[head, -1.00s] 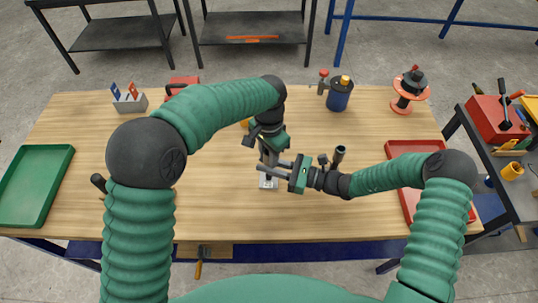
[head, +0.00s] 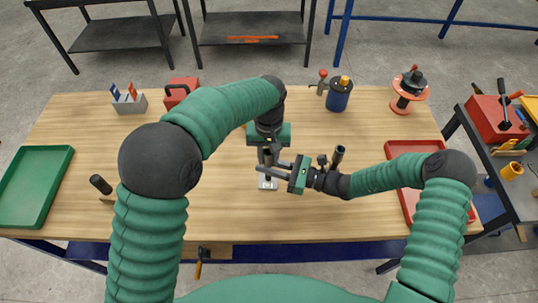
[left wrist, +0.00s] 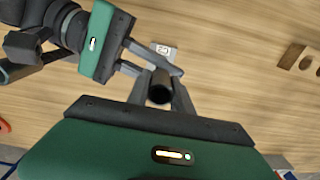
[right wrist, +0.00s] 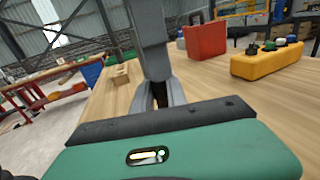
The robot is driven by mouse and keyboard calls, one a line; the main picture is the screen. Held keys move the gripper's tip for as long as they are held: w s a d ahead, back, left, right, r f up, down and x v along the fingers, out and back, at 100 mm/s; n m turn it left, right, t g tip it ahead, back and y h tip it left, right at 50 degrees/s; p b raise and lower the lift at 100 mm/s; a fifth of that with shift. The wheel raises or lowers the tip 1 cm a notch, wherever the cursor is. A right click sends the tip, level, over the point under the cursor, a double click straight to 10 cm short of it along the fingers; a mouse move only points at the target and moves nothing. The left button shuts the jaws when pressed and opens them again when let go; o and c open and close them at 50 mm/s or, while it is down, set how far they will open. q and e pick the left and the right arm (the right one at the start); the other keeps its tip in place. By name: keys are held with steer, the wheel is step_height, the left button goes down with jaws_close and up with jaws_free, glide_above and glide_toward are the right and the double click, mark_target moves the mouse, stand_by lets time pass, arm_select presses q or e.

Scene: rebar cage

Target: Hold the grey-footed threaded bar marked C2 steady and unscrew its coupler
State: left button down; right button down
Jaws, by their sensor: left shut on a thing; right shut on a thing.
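The threaded bar stands upright on a light grey foot (head: 267,184) near the middle of the table. A small label shows on the foot (left wrist: 163,50) in the left wrist view, too small to read surely. My left gripper (head: 268,150) is above the bar, shut on the dark tubular coupler (left wrist: 160,92), whose open top faces the wrist camera. My right gripper (head: 272,170) comes in from the right, lower down, shut on the bar (right wrist: 161,96). My fingers hide most of the bar, and its threads cannot be made out.
A green tray (head: 38,180) lies at the left and a red tray (head: 408,205) at the right. A dark cylinder (head: 100,184) stands near my left arm. A blue canister (head: 339,95), a spool (head: 409,92) and a red box (head: 180,92) stand along the back.

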arm_select(q)
steer(key=shift+d+r, duration=0.1)
steer(key=shift+r, duration=0.05)
steer(key=shift+r, duration=0.95)
steer(key=shift+r, duration=2)
arm_select(e)
steer(key=c, duration=1.3)
jaws_free()
steer(key=shift+o, duration=0.2)
arm_select(q)
steer(key=shift+f+b, duration=0.8)
arm_select(e)
steer(key=v, duration=1.1)
steer(key=shift+w+d+f, duration=0.1)
steer(key=shift+d+f, duration=0.05)
steer(key=shift+d, duration=0.4)
